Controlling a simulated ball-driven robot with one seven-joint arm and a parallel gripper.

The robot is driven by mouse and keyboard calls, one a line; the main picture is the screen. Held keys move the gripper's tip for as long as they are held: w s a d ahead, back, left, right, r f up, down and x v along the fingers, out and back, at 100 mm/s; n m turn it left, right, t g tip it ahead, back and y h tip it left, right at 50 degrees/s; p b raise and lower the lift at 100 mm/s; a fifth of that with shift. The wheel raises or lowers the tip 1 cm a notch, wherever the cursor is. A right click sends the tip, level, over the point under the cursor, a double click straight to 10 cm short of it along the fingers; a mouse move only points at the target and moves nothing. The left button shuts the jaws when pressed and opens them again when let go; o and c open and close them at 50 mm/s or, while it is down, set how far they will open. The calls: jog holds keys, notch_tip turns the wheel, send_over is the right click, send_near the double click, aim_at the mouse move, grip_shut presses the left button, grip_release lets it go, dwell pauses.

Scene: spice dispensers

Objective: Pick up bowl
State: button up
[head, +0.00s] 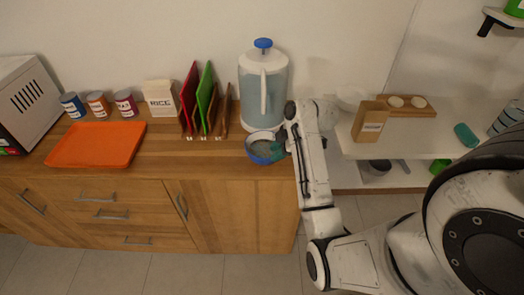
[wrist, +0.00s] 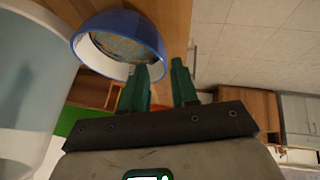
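The bowl (head: 262,146) is blue outside and pale inside, with brownish contents or pattern. It stands upright on the wooden counter, near its front right edge, before a clear dispenser. In the wrist view the bowl (wrist: 158,36) is at the top left. My gripper (head: 281,149) has green fingers and is at the bowl's right side. In the wrist view my gripper (wrist: 161,66) is open. One fingertip overlaps the bowl's near rim and the other is just outside its wall. I cannot tell whether either finger touches the bowl.
The dispenser (head: 262,88) with a blue knob stands close behind the bowl. Cutting boards (head: 207,95), a rice box (head: 160,98), several cans (head: 98,104) and an orange tray (head: 97,144) are to the left. A white shelf (head: 440,142) with a brown box (head: 370,121) is to the right.

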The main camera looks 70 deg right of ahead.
aim_at(265, 165)
jog(key=shift+p+x, duration=0.55)
jog(key=shift+x, duration=3.2)
jog(key=shift+w+a, duration=0.1)
jog(key=shift+a, duration=0.05)
grip_shut()
jog(key=shift+r, duration=0.1)
